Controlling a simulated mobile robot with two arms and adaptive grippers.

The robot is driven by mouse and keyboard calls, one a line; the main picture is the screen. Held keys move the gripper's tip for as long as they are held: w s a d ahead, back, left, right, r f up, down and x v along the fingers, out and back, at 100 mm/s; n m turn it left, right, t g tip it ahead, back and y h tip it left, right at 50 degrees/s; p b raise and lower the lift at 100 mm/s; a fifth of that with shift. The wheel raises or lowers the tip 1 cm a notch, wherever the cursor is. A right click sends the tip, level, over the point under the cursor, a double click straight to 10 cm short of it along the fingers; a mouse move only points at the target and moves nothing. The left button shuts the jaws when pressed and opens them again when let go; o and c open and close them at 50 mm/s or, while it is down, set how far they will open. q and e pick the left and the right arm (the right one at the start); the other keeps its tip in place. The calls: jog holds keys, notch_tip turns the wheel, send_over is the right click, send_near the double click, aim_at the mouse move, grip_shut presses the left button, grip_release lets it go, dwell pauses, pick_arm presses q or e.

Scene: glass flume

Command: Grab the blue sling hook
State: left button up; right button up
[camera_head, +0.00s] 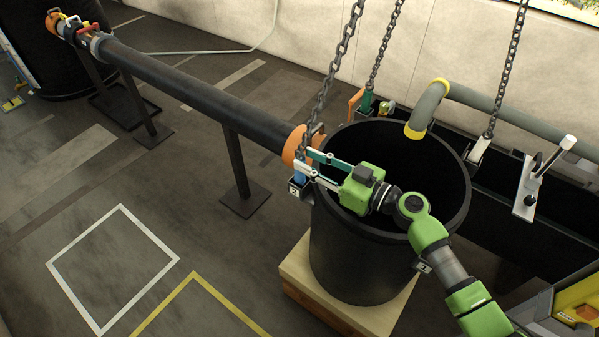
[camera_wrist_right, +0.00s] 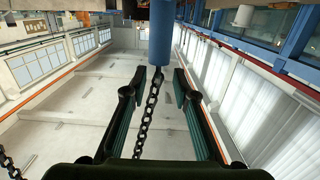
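The blue sling hook (camera_head: 299,177) hangs on a chain at the left rim of the black tank (camera_head: 331,240), by a white tag. Only a small part of it shows in the head view. In the right wrist view a blue cylinder (camera_wrist_right: 161,36), seemingly this hook, is ahead of my fingertips and lined up with the gap between them. My right gripper (camera_head: 306,163) is open, its fingers pointing left over the tank's rim. I cannot tell whether a finger touches the hook. My left gripper is not in view.
A long black pipe (camera_head: 190,88) with an orange end lies on stands, its near end close to the hook. Chains (camera_head: 337,70) hang over the tank, with a green hook (camera_head: 366,100) and a white one (camera_head: 479,149). A grey hose (camera_head: 428,103) bends over the rim. Floor at left is mostly clear.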

aim_at(300, 155)
jog(key=shift+p+x, duration=0.65)
jog(key=shift+x, duration=1.1)
jog(key=shift+d, duration=0.15)
grip_shut()
jog(key=shift+w, duration=0.1)
jog(key=shift+r, duration=0.1)
